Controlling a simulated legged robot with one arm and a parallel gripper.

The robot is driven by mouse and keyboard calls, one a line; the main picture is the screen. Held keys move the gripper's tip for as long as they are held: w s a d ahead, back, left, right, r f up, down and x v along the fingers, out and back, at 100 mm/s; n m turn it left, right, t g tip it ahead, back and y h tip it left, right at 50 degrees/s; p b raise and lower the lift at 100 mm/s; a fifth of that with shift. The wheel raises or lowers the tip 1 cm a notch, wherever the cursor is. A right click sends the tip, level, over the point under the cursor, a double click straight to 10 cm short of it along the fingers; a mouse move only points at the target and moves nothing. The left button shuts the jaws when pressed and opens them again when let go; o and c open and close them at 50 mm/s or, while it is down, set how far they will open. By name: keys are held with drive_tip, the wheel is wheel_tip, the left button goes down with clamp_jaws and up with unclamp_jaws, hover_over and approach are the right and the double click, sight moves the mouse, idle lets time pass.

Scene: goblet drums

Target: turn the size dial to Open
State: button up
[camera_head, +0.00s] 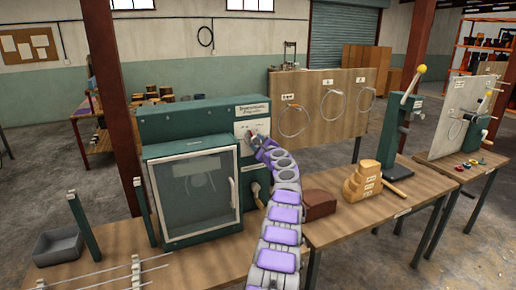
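The size dial is on the pale control panel (252,118) at the upper right of a green machine (190,160). The panel has small lettering that I cannot read. My gripper (256,141) is at the lower part of this panel, at the end of my purple and grey arm. The gripper covers most of the dial, so its setting is hidden. I cannot tell whether the fingers are open or shut, or whether they touch the dial.
The machine's glass-fronted door (195,192) looks shut. A dark knob on a lever (256,190) sits below the panel. A brown block (318,204), a wooden stepped block (362,182) and a green lever press (393,130) stand to the right. A grey bin (58,246) is at left.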

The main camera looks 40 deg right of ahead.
drive_tip(key=shift+f+n, duration=0.15)
drive_tip(key=shift+n, duration=3.15)
drive_tip(key=shift+f+n, duration=0.1)
drive_tip(key=shift+n, duration=3.2)
drive_tip(key=o, duration=1.1)
drive_tip(key=shift+w+d, duration=0.1)
drive_tip(key=shift+c, duration=0.2)
drive_tip(key=shift+r, duration=0.15)
